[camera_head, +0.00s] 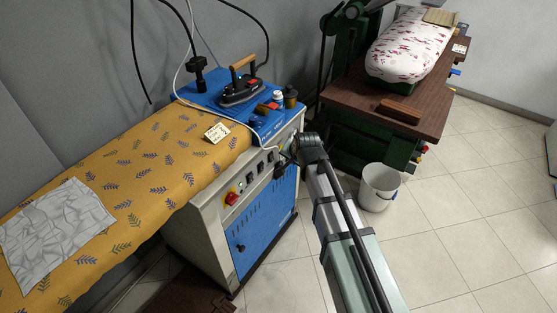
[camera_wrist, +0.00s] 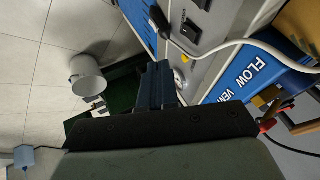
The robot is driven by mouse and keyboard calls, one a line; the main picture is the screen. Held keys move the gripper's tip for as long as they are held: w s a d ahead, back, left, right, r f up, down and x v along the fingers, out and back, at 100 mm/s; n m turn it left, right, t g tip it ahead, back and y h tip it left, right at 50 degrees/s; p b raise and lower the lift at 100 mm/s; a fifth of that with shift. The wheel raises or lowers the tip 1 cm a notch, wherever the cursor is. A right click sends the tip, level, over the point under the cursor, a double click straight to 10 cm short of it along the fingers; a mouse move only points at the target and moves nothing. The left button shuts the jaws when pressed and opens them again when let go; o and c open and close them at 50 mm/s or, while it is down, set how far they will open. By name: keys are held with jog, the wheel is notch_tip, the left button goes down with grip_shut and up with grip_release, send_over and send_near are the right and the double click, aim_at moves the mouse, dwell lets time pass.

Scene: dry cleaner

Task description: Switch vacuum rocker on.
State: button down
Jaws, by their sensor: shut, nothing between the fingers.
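The control panel (camera_head: 240,184) is on the front of the ironing unit, with several small dark rocker switches (camera_head: 250,178) in a row. In the wrist view a black rocker (camera_wrist: 188,36) shows on the grey panel, up and right of the fingertips, with part of another at the top edge. I cannot read which one is the vacuum rocker, or its position. My gripper (camera_wrist: 160,68) is shut and empty, its fingertips close to the panel near a round white dial (camera_wrist: 181,80). In the head view my arm's end hides the panel's right end.
A white hose or cord (camera_wrist: 255,43) with a black end crosses in front of the panel. A red and yellow knob (camera_head: 232,198) is at the panel's left. An iron (camera_head: 240,91) stands on the blue top. A white bucket (camera_head: 379,187) stands on the floor.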

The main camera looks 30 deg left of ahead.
aim_at(272, 158)
jog(key=w+a+f, duration=0.3)
jog(key=a+f, duration=0.5)
jog(key=shift+w+a+f, duration=0.25)
jog(key=shift+w+f, duration=0.05)
jog(key=shift+f, duration=0.05)
dwell(0.5)
jog(key=shift+a+f, duration=0.1)
jog(key=shift+a, duration=0.1)
dwell(0.3)
